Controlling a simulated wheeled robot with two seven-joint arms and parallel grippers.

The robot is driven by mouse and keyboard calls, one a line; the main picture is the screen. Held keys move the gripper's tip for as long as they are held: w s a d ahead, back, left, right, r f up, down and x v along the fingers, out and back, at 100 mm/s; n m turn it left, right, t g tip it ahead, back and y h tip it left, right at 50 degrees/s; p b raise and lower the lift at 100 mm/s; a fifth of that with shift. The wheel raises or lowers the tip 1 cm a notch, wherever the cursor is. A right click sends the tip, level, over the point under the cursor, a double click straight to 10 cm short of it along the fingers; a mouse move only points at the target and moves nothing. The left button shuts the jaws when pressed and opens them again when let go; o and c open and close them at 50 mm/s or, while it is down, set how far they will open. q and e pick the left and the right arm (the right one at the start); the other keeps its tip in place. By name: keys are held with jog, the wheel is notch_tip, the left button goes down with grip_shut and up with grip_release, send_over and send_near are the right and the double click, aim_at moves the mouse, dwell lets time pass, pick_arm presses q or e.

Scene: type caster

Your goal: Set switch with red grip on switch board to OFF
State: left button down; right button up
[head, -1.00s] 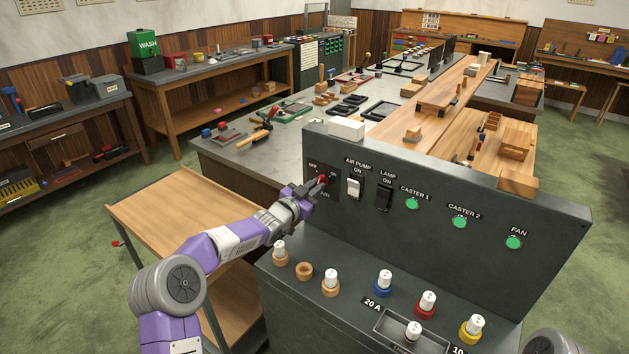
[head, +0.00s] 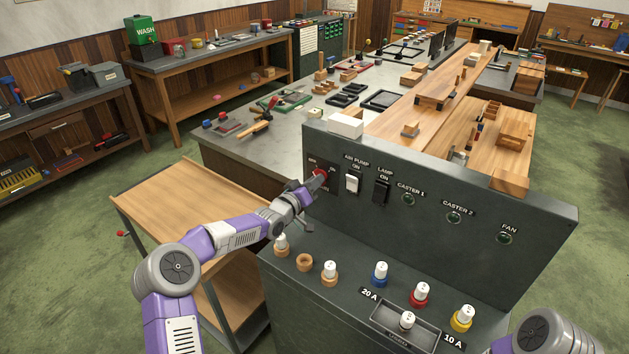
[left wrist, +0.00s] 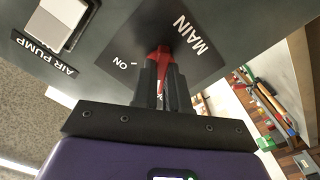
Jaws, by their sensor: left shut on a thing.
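The switch board (head: 430,215) is a dark grey upright panel on a console. At its left end is the MAIN switch plate, with a red grip (head: 321,174). My left gripper (head: 313,187) reaches it from the left and is shut on the red grip. In the left wrist view the red grip (left wrist: 160,54) shows between the fingers of my left gripper (left wrist: 162,78), with the words MAIN and ON on the plate around it. The fingers hide part of the grip and plate. My right gripper is outside the views.
A white AIR PUMP switch (head: 352,184) and a black LAMP switch (head: 381,194) sit just right of the red grip. Lamps CASTER 1 (head: 408,200), CASTER 2 (head: 453,217) and FAN (head: 504,238) are dark. Several fuses stand on the console below. A wooden cart (head: 175,205) stands at left.

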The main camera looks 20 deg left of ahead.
pick_arm(q)
jog(key=shift+n, duration=0.8)
jog(key=c, duration=1.1)
grip_release()
jog(key=shift+c, duration=0.2)
jog(key=shift+s, duration=0.1)
jog(key=v, duration=0.7)
jog(key=shift+s, duration=0.2)
